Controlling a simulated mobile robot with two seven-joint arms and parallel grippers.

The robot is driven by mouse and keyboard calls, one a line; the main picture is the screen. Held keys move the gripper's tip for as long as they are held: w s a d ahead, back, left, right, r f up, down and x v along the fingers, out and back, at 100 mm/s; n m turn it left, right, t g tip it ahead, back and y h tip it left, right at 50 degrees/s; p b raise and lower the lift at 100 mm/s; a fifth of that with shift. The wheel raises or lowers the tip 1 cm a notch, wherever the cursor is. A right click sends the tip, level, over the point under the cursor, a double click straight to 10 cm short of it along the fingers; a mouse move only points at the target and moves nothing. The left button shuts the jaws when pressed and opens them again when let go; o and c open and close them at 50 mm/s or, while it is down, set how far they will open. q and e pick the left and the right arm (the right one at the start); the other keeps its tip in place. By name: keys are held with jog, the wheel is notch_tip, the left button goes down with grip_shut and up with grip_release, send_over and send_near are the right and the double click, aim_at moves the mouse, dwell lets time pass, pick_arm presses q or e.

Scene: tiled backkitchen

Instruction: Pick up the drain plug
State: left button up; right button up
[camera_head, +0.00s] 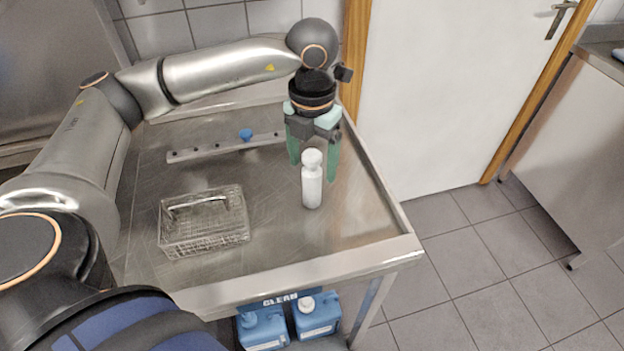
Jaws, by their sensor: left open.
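A small blue plug-like piece (246,134), which looks like the drain plug, sits upright on a metal strip with holes (205,148) toward the back of the steel worktop. My left gripper (313,170) is to the right of the blue piece, pointing down with its green fingers apart. A white bottle (312,188) stands upright in front of the fingers in the picture; whether they touch it I cannot tell. Nothing is seen held. My right gripper is not in view.
A wire basket (204,240) sits on the left front of the steel worktop (350,215). Blue canisters (263,328) stand below its front edge. A white door (440,90) and wall are behind.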

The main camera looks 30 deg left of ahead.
aim_at(312, 181)
pick_arm(q)
jog(key=f, duration=0.4)
jog(key=shift+w+a+f+p, duration=0.15)
jog(key=shift+a+f+p, duration=0.1)
jog(key=shift+p, duration=0.1)
grip_shut()
dwell(0.4)
